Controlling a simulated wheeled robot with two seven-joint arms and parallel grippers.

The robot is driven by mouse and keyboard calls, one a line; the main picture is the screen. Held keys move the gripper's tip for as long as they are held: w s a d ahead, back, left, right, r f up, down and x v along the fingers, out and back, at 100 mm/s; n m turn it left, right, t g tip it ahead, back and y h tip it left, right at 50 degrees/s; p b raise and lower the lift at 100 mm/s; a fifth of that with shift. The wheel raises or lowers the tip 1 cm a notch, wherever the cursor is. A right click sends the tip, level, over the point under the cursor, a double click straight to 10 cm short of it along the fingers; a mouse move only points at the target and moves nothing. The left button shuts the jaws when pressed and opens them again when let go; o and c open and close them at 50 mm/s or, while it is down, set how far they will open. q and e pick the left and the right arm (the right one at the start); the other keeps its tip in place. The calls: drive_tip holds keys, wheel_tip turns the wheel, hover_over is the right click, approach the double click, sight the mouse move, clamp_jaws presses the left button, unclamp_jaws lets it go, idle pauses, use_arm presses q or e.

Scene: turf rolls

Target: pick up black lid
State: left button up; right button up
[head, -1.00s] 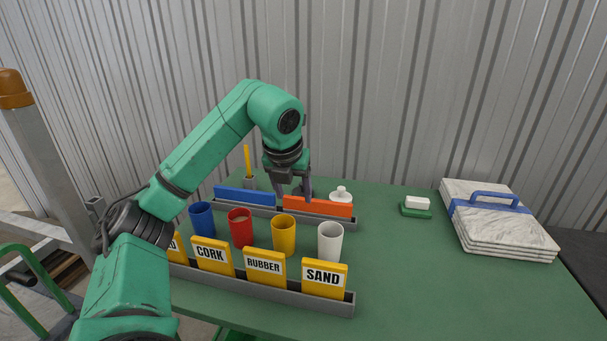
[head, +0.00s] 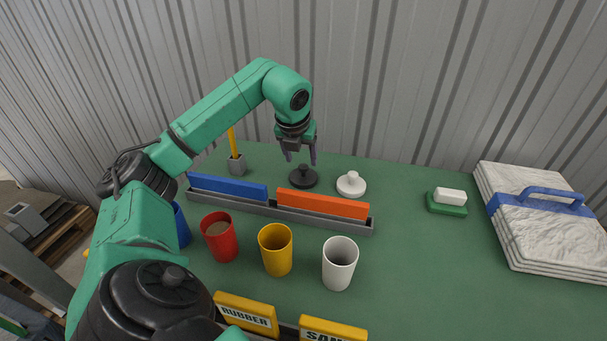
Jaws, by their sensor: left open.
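The black lid (head: 303,178) is a round disc with a knob on top. It lies on the green table behind the orange block, left of a white lid (head: 351,185) of like shape. My left gripper (head: 300,158) is open, fingers pointing down, just above the black lid. The fingers look apart from the lid's knob, and nothing is between them. My right gripper is not in view.
A grey tray (head: 283,211) with a blue block (head: 228,187) and an orange block (head: 322,204) lies in front of the lids. Red (head: 220,238), yellow (head: 276,250) and white (head: 339,264) cups stand nearer.

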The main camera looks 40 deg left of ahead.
sight(303, 167)
use_arm(q)
drive_tip(key=x, duration=0.5)
drive_tip(key=shift+p, duration=0.35)
clamp_jaws()
